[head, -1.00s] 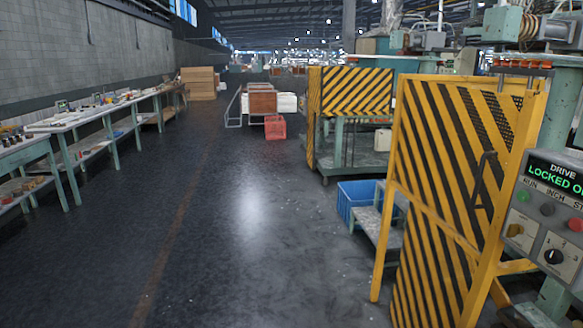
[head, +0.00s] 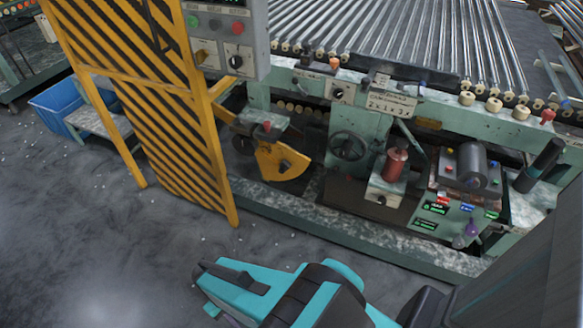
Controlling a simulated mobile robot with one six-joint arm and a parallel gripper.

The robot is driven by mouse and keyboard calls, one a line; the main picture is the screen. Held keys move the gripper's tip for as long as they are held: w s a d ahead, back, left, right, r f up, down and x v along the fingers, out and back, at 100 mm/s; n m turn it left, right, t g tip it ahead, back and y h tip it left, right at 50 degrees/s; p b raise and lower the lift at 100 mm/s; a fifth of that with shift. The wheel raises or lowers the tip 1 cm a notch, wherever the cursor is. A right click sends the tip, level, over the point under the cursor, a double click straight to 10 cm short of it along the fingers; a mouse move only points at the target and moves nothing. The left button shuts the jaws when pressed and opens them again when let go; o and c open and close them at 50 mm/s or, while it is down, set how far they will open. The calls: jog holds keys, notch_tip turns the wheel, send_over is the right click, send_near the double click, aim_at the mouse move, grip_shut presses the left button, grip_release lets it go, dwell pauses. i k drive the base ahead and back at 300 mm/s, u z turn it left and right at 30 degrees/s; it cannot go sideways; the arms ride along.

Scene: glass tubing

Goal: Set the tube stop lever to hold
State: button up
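I cannot single out the tube stop lever by a label. On the green machine, a small panel (head: 440,222) with red, blue and green labels carries a purple knob (head: 472,228) at its right. A black cylindrical handle (head: 540,164) tilts up to the right of this panel. My teal and black arm end (head: 207,282) is at the bottom, over the floor, well short of the machine.
A yellow-black striped guard (head: 150,90) stands at the left with a control box (head: 225,40) beside it. A yellow lever plate (head: 281,161), a handwheel (head: 348,146) and a red cylinder (head: 396,165) sit along the machine front. Glass tubes (head: 400,40) lie on top. The floor (head: 100,230) in front is clear.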

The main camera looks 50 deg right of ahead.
aim_at(304, 93)
jog(key=u, duration=0.3)
jog(key=k, duration=0.15)
jog(key=z, duration=1.95)
jog(key=k, duration=0.85)
jog(key=u, duration=0.2)
jog(key=i, duration=0.7)
